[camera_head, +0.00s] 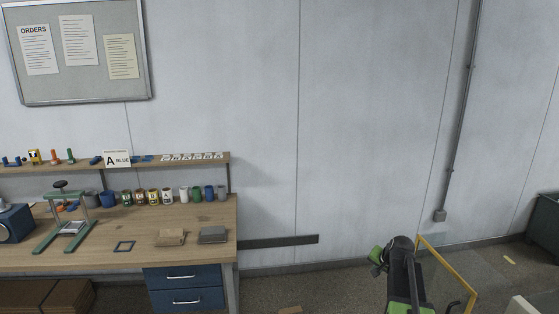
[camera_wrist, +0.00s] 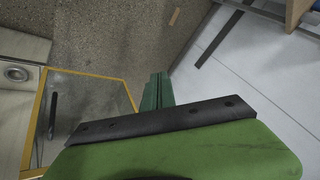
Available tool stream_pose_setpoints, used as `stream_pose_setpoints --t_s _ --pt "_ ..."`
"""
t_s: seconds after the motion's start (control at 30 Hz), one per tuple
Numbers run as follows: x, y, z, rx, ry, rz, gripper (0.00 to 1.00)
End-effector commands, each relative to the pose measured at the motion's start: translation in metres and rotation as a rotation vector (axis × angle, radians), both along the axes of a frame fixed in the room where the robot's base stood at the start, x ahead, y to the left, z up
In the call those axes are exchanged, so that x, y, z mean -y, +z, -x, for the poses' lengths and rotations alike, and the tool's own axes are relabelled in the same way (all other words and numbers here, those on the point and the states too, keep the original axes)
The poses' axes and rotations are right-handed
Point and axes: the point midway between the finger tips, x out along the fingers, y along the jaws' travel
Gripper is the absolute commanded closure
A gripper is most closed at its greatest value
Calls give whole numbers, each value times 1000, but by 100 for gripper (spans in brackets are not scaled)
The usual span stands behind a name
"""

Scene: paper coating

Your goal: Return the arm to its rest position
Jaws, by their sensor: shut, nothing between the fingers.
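My arm (camera_head: 403,270), black and green, shows at the lower right of the head view, over the floor and well right of the workbench. In the wrist view my gripper (camera_wrist: 157,92) shows as two dark green fingers lying together, with nothing between them. The fingers point out over bare floor and the foot of the wall, touching nothing. The lower part of the arm is cut off by the bottom edge of the head view.
A wooden workbench (camera_head: 130,252) with blue drawers (camera_head: 184,287) stands at the left, bearing several cups and a green press (camera_head: 66,220). A yellow frame (camera_head: 447,270) stands just right of my arm. A dark bin (camera_head: 545,218) is at the far right.

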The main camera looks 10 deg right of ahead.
Motion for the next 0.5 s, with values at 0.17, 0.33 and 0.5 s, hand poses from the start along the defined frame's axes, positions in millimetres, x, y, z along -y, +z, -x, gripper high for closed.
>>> stream_pose_setpoints --t_s 0.17,0.33,0.5 --pt "-161 -34 -8 -91 258 26 100" --pt "-294 -63 30 -218 519 78 100" --pt "-360 -82 105 -392 738 150 100"
